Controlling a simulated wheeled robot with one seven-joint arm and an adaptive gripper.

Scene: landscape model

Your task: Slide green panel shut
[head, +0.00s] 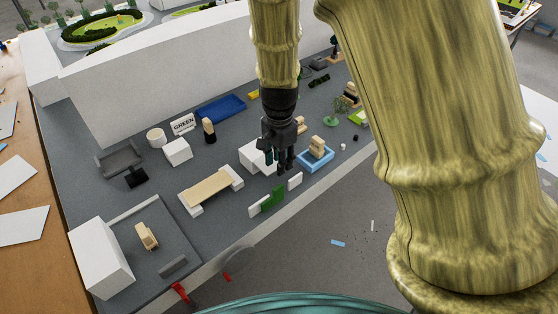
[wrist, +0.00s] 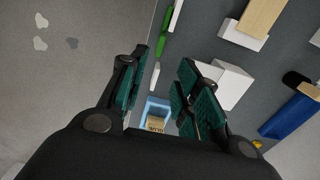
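The green panel (head: 272,200) stands upright near the front edge of the grey model table, between a left white panel (head: 258,209) and a right white panel (head: 295,181). A small gap shows between the green panel and the right white panel. The green panel also shows in the wrist view (wrist: 164,40), top centre, beyond my fingers, with a white panel (wrist: 155,75) nearer. My gripper (head: 283,168) points down just behind and above the panels' right part, apart from the green panel. Its fingers (wrist: 164,78) are spread, with nothing held between them.
A light blue tray (head: 316,160) with a tan block stands right of my gripper. A white block (head: 256,156) is close behind it. A tan-topped bridge (head: 210,188) lies to the left. The grey floor in front of the panels is mostly clear.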

